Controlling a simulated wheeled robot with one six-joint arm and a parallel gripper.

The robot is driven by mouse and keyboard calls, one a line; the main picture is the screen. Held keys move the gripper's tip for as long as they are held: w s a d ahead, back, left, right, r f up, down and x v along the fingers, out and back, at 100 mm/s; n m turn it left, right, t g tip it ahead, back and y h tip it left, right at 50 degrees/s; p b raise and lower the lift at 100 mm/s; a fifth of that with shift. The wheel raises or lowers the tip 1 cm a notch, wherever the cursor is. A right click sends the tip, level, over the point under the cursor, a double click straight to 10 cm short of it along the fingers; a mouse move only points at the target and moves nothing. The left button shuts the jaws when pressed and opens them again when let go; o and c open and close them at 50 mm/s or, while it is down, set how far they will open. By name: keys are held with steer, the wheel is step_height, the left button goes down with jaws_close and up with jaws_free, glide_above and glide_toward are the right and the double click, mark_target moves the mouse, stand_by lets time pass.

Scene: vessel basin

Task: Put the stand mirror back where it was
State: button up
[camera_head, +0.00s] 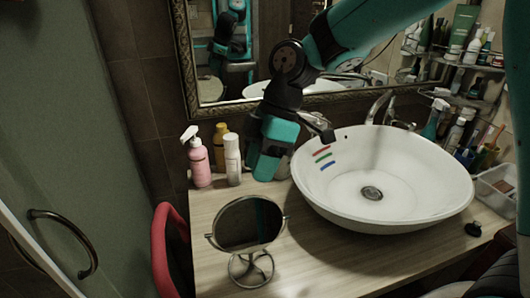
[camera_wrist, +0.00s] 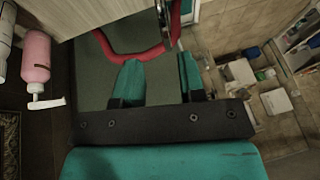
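The stand mirror (camera_head: 247,224) is a round mirror in a thin metal frame. It stands upright on the wooden counter (camera_head: 335,262), near its front left edge, on a ring-shaped wire base. My gripper (camera_head: 262,168) is above the counter behind the mirror, left of the basin and close to the bottles, apart from the mirror. In the wrist view, the two teal fingers (camera_wrist: 158,76) are spread with nothing between them. A thin metal piece at the top of that view may be part of the mirror; I cannot tell.
A white basin (camera_head: 425,190) fills the counter's right side. A pink pump bottle (camera_head: 200,165) and a white bottle (camera_head: 233,160) stand at the back left. A red chair (camera_head: 162,250) is left of the counter. Bare counter lies right of the mirror.

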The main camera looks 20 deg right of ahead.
steer(key=s+d+r+m+t, duration=0.1)
steer(key=s+r+m, duration=0.1)
steer(key=s+m, duration=0.3)
steer(key=s+d+r+m+t, duration=0.1)
steer(key=s+m, duration=0.4)
steer(key=s, duration=0.7)
steer(key=shift+d+r+m, duration=0.3)
steer(key=shift+d+r, duration=0.15)
steer(key=shift+d, duration=0.25)
steer(key=shift+s, duration=0.1)
